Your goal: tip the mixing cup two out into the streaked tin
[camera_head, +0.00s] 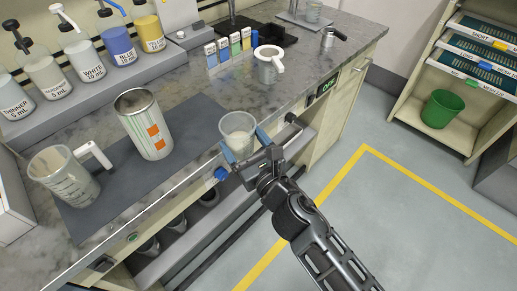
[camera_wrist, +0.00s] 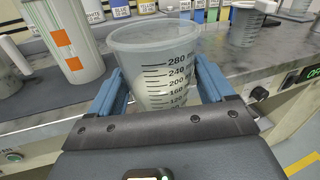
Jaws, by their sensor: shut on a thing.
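My gripper (camera_head: 246,146) is shut on a translucent mixing cup (camera_head: 237,124) with its blue-padded fingers on either side. The cup is upright at the front edge of the bench, and it shows in the wrist view (camera_wrist: 158,60) with dark volume marks. Its lower part looks pale; how much it holds I cannot tell. The streaked tin (camera_head: 148,130) is an open, pale can with streaks down its side and orange patches. It stands on the dark mat to the left of the held cup, and also shows in the wrist view (camera_wrist: 64,42).
A handled clear jug (camera_head: 64,182) stands left of the tin. Pump bottles (camera_head: 84,60) line the back shelf. The dark mat (camera_head: 185,110) has bare room between tin and held cup.

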